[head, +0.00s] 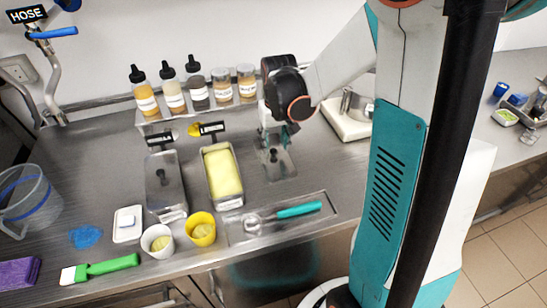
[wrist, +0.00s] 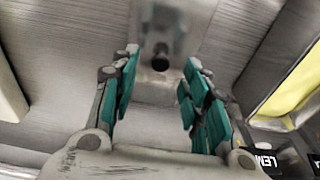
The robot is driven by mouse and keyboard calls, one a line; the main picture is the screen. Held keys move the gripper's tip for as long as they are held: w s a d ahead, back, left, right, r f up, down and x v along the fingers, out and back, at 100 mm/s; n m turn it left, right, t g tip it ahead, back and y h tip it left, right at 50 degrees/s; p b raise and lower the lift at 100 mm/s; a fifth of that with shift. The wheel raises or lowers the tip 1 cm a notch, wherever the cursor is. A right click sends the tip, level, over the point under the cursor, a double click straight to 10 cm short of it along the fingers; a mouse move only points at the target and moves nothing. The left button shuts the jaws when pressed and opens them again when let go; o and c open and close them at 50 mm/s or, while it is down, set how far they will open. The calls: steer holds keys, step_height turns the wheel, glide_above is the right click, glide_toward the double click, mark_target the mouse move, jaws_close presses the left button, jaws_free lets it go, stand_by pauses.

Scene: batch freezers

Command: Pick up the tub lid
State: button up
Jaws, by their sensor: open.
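A metal tub lid with a dark knob (head: 275,163) lies on the steel counter to the right of the open tub of yellow ice cream (head: 223,173). My gripper (head: 277,137) is over the lid's back part, pointing down, and partly hides it. In the wrist view my gripper (wrist: 159,88) is open and empty, with teal finger pads on both sides. The lid's dark knob (wrist: 160,60) shows between and just beyond the fingertips, blurred. I cannot tell how far above the knob the fingertips are.
A lidded metal tub (head: 166,187) stands left of the yellow one. Labelled bottles and jars (head: 198,90) line the back shelf. A teal-handled scoop (head: 297,211) lies in a front tray. White (head: 157,241) and yellow (head: 201,229) cups stand at the front.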

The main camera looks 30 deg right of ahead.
mark_target(274, 150)
steer(key=f, duration=0.1)
steer(key=f+b, duration=0.1)
steer(key=f, duration=0.2)
steer(key=shift+w+f+b, duration=0.1)
steer(key=shift+w+b, duration=0.2)
jaws_close()
